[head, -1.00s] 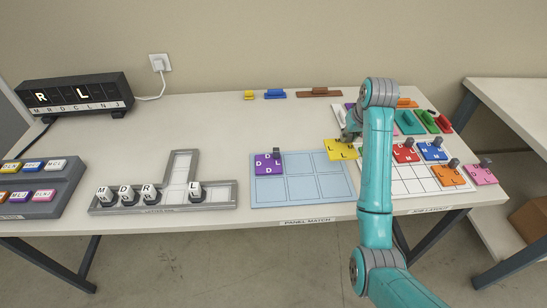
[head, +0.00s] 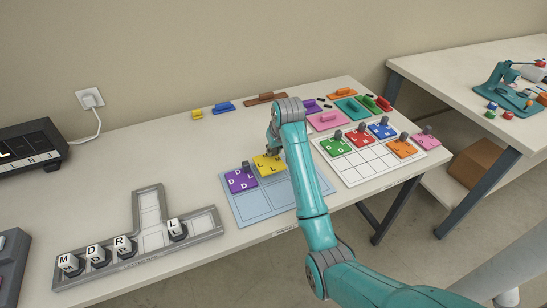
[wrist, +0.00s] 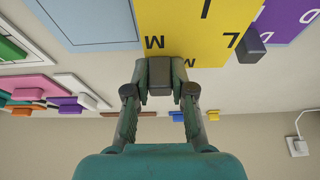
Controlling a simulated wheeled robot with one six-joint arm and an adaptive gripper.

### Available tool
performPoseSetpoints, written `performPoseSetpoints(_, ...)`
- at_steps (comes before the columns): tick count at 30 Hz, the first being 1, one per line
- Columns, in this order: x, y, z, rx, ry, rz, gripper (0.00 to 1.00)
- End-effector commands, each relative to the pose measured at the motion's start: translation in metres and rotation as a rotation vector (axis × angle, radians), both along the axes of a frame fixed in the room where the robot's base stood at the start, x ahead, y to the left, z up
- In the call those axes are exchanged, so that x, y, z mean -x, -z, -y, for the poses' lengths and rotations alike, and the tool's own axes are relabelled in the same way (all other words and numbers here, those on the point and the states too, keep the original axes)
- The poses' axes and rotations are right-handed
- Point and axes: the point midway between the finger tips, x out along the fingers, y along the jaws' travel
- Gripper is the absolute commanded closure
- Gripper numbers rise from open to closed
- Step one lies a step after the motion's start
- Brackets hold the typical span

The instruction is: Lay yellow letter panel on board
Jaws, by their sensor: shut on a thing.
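The yellow letter panel (head: 268,165) is at the back middle cell of the light blue board (head: 256,208), right beside the purple letter panel (head: 240,181). I cannot tell whether it touches the board or hangs just above it. My gripper (head: 274,146) is shut on the yellow panel's dark grip block at its back edge. In the wrist view the gripper (wrist: 160,82) grasps that block, and the yellow panel (wrist: 200,28) fills the top middle. The purple panel (wrist: 292,18) is to its right, the board (wrist: 92,22) to its left. My arm hides the board's right part.
A white grid board (head: 372,163) with green, red, blue and orange panels stands to the right. Several coloured handled pieces lie behind it. A grey letter rail (head: 210,222) with letter blocks is at the front left. A display box (head: 28,147) is far left.

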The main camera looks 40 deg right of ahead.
Motion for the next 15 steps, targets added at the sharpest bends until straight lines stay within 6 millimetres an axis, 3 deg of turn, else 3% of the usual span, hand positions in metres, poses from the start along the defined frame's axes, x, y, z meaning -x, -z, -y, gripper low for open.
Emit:
performPoseSetpoints(7, 0.001, 0.031, 0.0, -0.001, 0.0, -0.003, 1.0)
performPoseSetpoints(15, 0.0, 0.034, 0.0, 0.0, 0.0, 0.0, 1.0)
